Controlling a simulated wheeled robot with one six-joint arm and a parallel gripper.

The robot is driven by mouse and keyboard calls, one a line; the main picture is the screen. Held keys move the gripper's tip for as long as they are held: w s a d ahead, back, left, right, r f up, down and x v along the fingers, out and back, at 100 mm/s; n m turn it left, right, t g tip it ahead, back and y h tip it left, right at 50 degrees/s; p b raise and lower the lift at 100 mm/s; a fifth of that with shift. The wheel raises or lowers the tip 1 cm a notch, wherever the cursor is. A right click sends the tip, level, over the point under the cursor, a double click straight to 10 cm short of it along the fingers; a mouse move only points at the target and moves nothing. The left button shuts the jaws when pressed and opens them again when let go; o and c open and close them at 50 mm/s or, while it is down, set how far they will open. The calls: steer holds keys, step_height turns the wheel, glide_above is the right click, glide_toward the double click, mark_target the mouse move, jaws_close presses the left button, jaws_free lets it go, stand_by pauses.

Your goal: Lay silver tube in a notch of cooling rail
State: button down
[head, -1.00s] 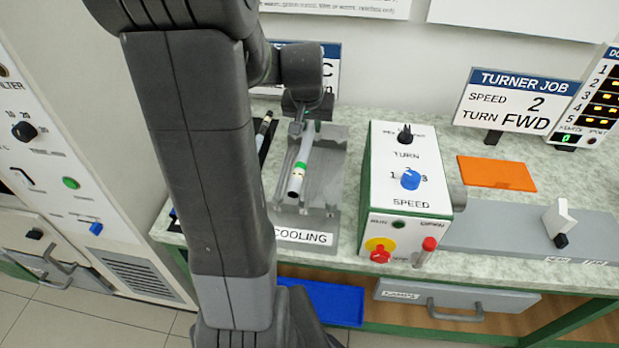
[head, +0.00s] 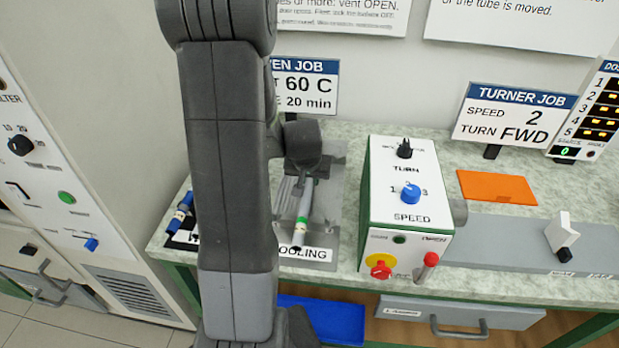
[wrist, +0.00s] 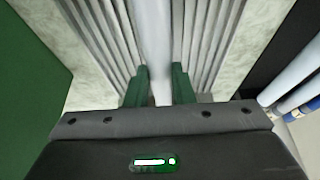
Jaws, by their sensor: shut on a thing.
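My gripper (wrist: 158,78) is shut on the tube. In the wrist view its green fingers flank the pale tube (wrist: 152,35), which runs roughly parallel to the rail's ridges (wrist: 207,35). I cannot tell whether the tube touches the rail or sits in a notch. My arm hides the rail's left part in the head view.
Blue-banded tubes (head: 179,215) lie left of my arm; tubes also show at the right in the wrist view (wrist: 292,98). The turner box (head: 408,205) stands close right of the rail. An orange plate (head: 497,187) lies farther right. A blue tray (head: 335,321) is below the bench top.

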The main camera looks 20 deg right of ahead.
steer(key=shift+f, duration=0.15)
steer(key=c, duration=1.3)
jaws_free()
steer(key=shift+o, duration=0.2)
steer(key=shift+r, duration=0.2)
steer(key=shift+s+r, duration=0.15)
steer(key=shift+r, duration=0.4)
steer(key=v, duration=1.1)
steer(key=shift+a, duration=0.1)
